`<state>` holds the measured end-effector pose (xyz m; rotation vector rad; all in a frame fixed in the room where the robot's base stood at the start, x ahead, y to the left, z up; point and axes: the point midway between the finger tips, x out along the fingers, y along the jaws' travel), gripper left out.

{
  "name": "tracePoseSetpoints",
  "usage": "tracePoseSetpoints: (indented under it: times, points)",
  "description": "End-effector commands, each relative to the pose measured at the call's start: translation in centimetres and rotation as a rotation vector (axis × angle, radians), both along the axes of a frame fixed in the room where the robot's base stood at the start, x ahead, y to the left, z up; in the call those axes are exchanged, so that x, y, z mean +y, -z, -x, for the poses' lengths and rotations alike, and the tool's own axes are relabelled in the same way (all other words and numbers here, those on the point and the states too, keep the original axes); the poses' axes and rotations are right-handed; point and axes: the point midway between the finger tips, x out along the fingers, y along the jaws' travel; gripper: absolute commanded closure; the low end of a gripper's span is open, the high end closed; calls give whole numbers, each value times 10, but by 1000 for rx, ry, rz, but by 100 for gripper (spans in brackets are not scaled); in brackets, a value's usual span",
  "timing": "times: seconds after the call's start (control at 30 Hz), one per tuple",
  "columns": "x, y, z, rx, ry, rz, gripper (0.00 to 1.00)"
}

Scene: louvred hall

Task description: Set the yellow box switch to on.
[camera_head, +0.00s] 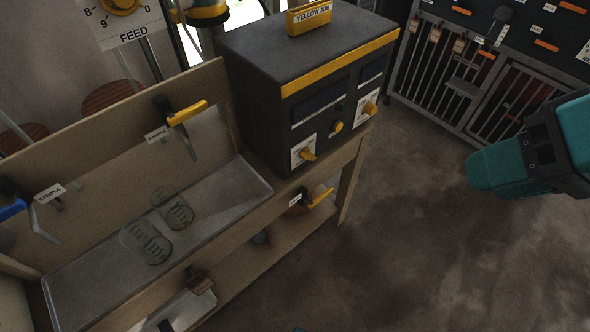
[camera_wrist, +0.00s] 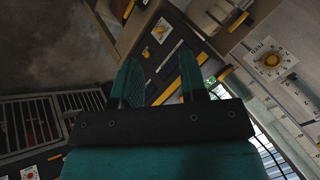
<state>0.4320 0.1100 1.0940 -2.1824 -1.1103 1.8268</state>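A black box (camera_head: 262,82) with a yellow front edge stands on the wooden bench, topped by a yellow sign reading "YELLOW JOB" (camera_head: 310,15). Its front has a white panel with a yellow knob (camera_head: 307,155) at lower left, another with a yellow knob (camera_head: 370,107) at right, and a small round yellow knob (camera_head: 337,126) between. The panel wording is too small to read. My gripper (camera_wrist: 158,58) is open and empty in the wrist view, its teal fingers apart, with the box (camera_wrist: 176,66) beyond them. In the head view only teal arm parts show at right, apart from the box.
A yellow-handled lever (camera_head: 187,112) and a blue-handled lever (camera_head: 12,210) labelled "SAMPLE" are on the bench's back board. A metal tray (camera_head: 90,290) lies on the bench. A FEED dial (camera_head: 122,5) is behind. A barred rack (camera_head: 440,75) stands at right. Concrete floor in front is clear.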

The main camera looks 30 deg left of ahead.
Motion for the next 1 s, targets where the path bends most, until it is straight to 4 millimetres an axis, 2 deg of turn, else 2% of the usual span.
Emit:
tracePoseSetpoints:
  times: [0.03, 0.3, 0.43, 0.6, 0.7, 0.8, 1.0]
  points:
    - [18, 48, -8, 37, 39, -70, 61]
    - [107, 151, -49, 316, 321, -499, 61]
    - [137, 201, -71, 511, 484, -692, 61]
    - [159, 262, -101, 767, 696, -900, 61]
    - [163, 287, -115, 884, 796, -987, 61]
    - [165, 304, -124, 966, 864, -1044, 61]
    - [169, 308, -133, 1020, 912, -1084, 61]
